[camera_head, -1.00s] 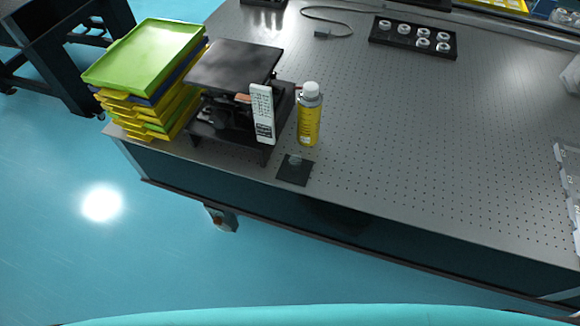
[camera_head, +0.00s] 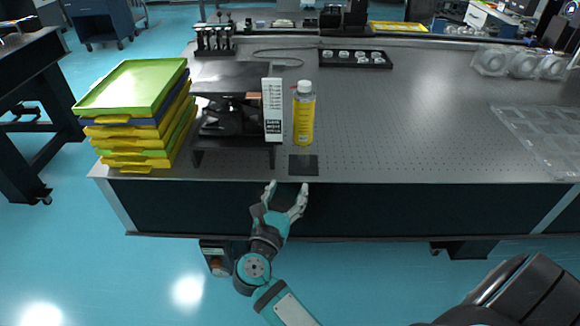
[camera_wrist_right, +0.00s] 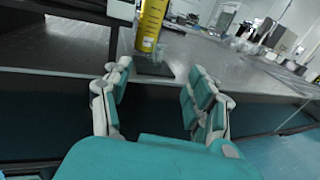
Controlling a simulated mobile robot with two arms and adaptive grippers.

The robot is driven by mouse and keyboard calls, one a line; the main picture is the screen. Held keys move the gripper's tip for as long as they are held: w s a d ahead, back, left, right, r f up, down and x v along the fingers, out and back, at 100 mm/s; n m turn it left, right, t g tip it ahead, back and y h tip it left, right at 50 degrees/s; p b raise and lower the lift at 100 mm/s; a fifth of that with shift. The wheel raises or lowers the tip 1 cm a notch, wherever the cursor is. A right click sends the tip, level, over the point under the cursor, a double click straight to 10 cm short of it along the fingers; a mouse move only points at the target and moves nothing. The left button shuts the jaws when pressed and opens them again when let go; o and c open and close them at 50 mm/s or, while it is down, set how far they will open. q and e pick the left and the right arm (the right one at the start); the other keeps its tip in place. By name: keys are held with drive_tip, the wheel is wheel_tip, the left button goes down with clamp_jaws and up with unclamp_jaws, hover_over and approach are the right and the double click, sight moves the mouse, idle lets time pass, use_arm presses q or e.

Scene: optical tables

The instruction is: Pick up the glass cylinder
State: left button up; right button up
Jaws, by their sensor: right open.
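The glass cylinder is hard to make out now; a faint clear shape (camera_wrist_right: 160,52) shows over the pad in the right wrist view, beside the can's base. My right gripper (camera_head: 287,188) is open and empty, just in front of the table edge, below the pad in the picture. In the right wrist view its two fingers (camera_wrist_right: 158,76) are spread, with the pad beyond the gap. My left gripper is not in view.
Stacked trays (camera_head: 132,90) stand farther left. A black holder (camera_head: 356,59) is behind.

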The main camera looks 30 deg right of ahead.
drive_tip(key=p, duration=0.1)
approach(302, 156)
drive_tip(key=x, duration=0.6)
drive_tip(key=shift+d+r+p, duration=0.2)
drive_tip(key=shift+p, duration=0.1)
drive_tip(key=shift+w+d, duration=0.25)
drive_tip(key=shift+d, duration=0.05)
drive_tip(key=x, duration=0.2)
drive_tip(key=p+x, duration=0.1)
drive_tip(key=x, duration=0.1)
drive_tip(key=shift+w+d+f, duration=0.25)
drive_tip(key=shift+w, duration=0.1)
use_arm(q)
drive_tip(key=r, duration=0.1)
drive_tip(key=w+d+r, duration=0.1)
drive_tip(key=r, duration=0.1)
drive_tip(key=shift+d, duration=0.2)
use_arm(e)
drive_tip(key=shift+c, duration=0.4)
clamp_jaws()
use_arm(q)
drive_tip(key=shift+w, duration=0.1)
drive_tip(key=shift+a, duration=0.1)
